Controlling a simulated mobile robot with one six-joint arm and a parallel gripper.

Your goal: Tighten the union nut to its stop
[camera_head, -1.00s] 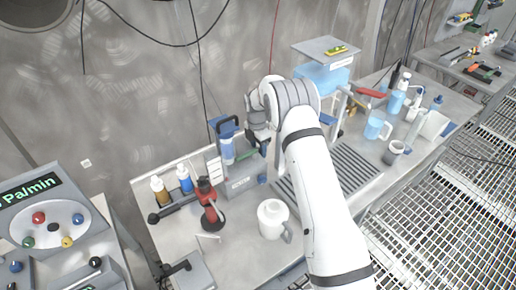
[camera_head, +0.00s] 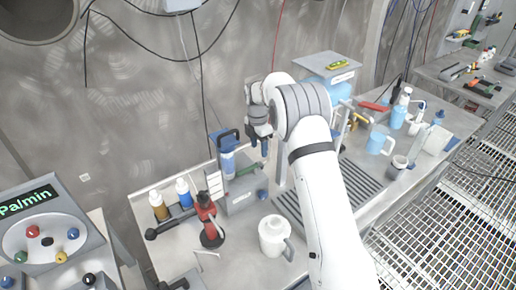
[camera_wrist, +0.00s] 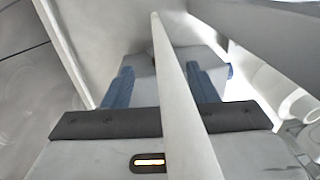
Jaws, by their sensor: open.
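My gripper (camera_head: 262,150) hangs fingers-down above the back of the bench, over a grey box (camera_head: 240,197). In the wrist view its two blue fingers (camera_wrist: 162,88) stand apart, with no object clearly held between them. A pale rod (camera_wrist: 175,90) runs lengthwise across the wrist view, in front of the gripper body. A thin upright pipe (camera_head: 282,168) stands just right of the gripper in the head view. I cannot make out the union nut with certainty; it is too small or hidden by my arm. A small blue knob (camera_head: 262,194) shows at the box's right.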

